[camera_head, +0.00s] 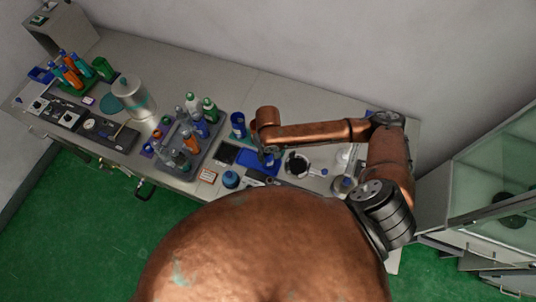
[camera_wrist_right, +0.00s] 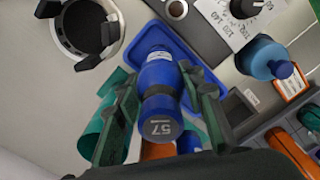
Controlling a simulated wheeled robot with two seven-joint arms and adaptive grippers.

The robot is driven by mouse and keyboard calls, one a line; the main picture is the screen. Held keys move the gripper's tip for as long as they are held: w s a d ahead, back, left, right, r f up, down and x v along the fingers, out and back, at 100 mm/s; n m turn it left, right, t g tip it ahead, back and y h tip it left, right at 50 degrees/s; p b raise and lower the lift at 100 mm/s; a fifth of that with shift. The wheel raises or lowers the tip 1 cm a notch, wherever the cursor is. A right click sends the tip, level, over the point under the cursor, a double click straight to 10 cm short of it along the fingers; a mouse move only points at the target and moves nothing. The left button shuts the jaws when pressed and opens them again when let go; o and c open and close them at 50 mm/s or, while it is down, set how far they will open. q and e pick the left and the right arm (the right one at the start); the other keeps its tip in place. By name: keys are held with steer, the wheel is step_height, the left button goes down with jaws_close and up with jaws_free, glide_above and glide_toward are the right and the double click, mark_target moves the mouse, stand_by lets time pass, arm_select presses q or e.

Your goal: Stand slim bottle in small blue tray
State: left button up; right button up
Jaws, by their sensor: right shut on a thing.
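The slim bottle (camera_wrist_right: 158,75) is blue with a dark band and a grey end marked 57. In the right wrist view it lies between the two fingers of my right gripper (camera_wrist_right: 163,98), which is shut on it. The small blue tray (camera_wrist_right: 208,78) shows behind the bottle; whether they touch cannot be told. In the head view my right gripper (camera_head: 269,153) is over the blue tray (camera_head: 252,166), covering part of it, and the held bottle is mostly hidden there. My left gripper is out of view.
Another blue bottle (camera_head: 238,122) stands just left of the right gripper. A grey tray (camera_head: 193,158) of several bottles lies further left. A round dark-rimmed device (camera_head: 297,165) sits to the right, and a blue jar (camera_head: 230,179) at the front edge.

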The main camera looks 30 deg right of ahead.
steer(key=shift+f, duration=0.1)
steer(key=o, duration=1.4)
step_height(320, 180, up, 12)
steer(key=shift+r, duration=0.1)
